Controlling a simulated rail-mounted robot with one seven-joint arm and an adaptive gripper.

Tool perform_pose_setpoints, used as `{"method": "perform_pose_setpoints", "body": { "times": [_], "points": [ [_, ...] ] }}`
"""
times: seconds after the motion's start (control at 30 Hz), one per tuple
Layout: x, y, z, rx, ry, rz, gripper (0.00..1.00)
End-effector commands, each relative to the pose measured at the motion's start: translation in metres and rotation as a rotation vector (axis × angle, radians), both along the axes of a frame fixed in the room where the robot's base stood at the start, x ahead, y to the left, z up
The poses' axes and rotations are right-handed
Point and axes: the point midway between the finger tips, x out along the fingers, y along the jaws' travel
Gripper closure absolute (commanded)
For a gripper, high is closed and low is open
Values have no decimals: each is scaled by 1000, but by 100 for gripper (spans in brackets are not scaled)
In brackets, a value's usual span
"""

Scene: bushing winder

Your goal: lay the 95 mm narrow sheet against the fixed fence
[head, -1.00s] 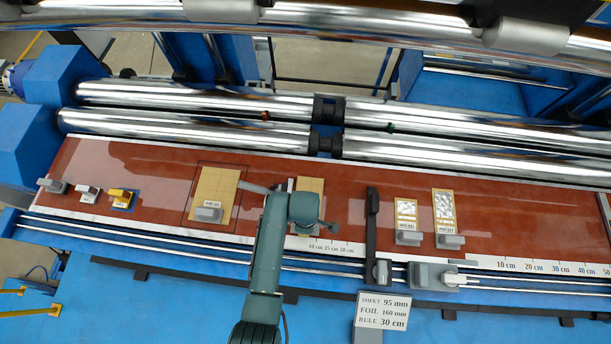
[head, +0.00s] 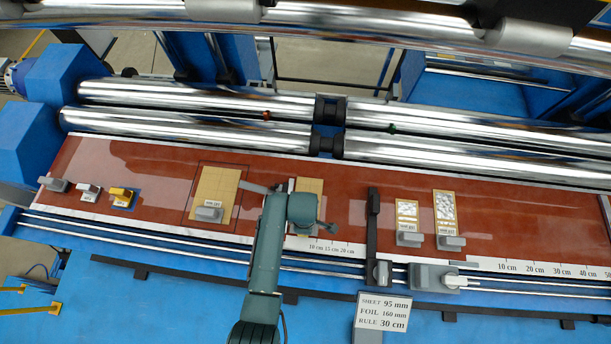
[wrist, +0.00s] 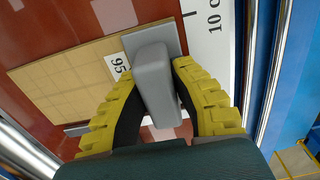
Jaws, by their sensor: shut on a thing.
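The narrow tan sheet (head: 311,186) with grid lines lies on the red table, partly hidden by my arm in the head view. In the wrist view the sheet (wrist: 75,85) carries a label (wrist: 118,66) that seems to read 95. My gripper (wrist: 158,72) is shut on the grey block (wrist: 155,85) at the sheet's front end.
A wider tan sheet (head: 216,187) lies to the left. A black bar (head: 372,225) crosses the table to the right, with two smaller sheets (head: 407,212) (head: 444,208) beyond it. A sign (head: 383,312) reads sheet 95 mm, foil 160 mm, rule 30 cm. Chrome rollers (head: 200,125) run behind.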

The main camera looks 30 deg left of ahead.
Motion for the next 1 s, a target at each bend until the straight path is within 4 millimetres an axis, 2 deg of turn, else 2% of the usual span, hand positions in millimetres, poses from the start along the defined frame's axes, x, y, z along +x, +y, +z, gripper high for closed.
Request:
{"method": "perform_pose_setpoints", "body": {
  "times": [0.4, 0.43, 0.53, 0.87, 1.0],
  "points": [
    [-2, 5, 0, 0, 1, 0, 100],
    [-2, 5, 0, 0, 1, -1, 72],
    [-2, 5, 0, 0, 1, -1, 53],
    [-2, 5, 2, 0, 0, -1, 52],
    [-1, 5, 22, 2, -5, -1, 52]
  ]
}}
